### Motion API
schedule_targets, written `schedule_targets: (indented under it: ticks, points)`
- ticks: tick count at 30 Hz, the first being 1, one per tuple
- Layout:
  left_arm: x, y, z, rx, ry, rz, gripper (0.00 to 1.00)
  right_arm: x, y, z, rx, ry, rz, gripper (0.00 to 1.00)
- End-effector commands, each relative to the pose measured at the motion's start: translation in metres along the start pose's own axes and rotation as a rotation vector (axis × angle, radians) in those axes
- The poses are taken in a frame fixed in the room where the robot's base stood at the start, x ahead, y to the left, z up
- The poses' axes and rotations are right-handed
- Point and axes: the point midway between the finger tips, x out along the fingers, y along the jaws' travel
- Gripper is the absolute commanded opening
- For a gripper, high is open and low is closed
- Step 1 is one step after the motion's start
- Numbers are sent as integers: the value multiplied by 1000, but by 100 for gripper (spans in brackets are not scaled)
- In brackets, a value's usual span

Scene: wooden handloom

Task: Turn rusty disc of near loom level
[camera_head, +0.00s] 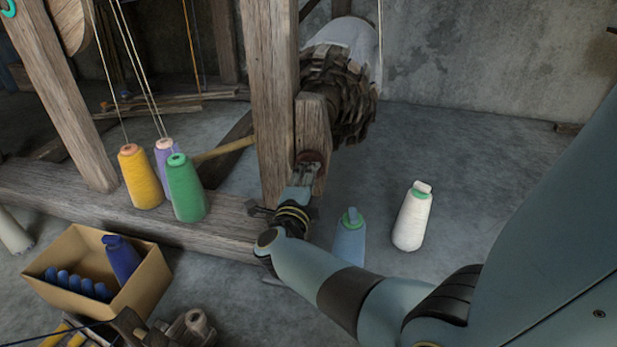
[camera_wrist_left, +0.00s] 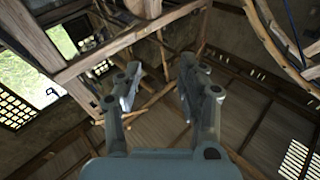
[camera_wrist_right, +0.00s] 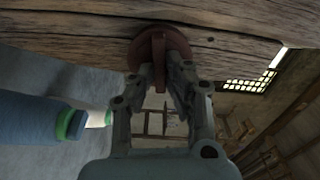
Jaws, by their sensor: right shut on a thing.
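The rusty disc (camera_head: 309,157) is a small reddish-brown round piece on the wooden post of the near loom (camera_head: 313,127) in the head view. In the right wrist view the disc (camera_wrist_right: 160,46) sits against the weathered beam, with a narrow raised bar down its middle. My right gripper (camera_head: 303,172) reaches the disc, and its fingertips (camera_wrist_right: 165,75) are closed around that bar. My left gripper (camera_wrist_left: 158,75) is open and empty in its own wrist view, pointing up toward the roof beams. It does not show in the head view.
A white cone (camera_head: 412,217) and a blue cone (camera_head: 349,241) stand on the floor near my right arm. Yellow (camera_head: 140,178), purple (camera_head: 165,160) and green (camera_head: 186,190) cones stand on the loom's lower beam. A cardboard box (camera_head: 150,283) sits lower left. Floor at the right is clear.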

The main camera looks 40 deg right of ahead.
Motion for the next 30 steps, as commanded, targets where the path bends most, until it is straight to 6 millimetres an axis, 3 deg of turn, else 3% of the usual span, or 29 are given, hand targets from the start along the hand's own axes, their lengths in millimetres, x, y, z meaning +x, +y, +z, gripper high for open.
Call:
schedule_targets:
  ticks: [6,12,27,28,30]
  points:
    - [12,-1,-27,12,127,2,40,-2,4,0,107,-1,5,0]
    - [16,-1,-41,18,186,3,40,-2,4,0,159,-1,5,0]
    - [17,-1,-46,19,205,3,40,-2,4,0,177,0,6,0]
    - [17,-1,-46,19,205,3,40,-2,4,0,177,0,6,15]
    - [17,-1,-46,19,205,3,40,-2,4,0,176,0,6,24]
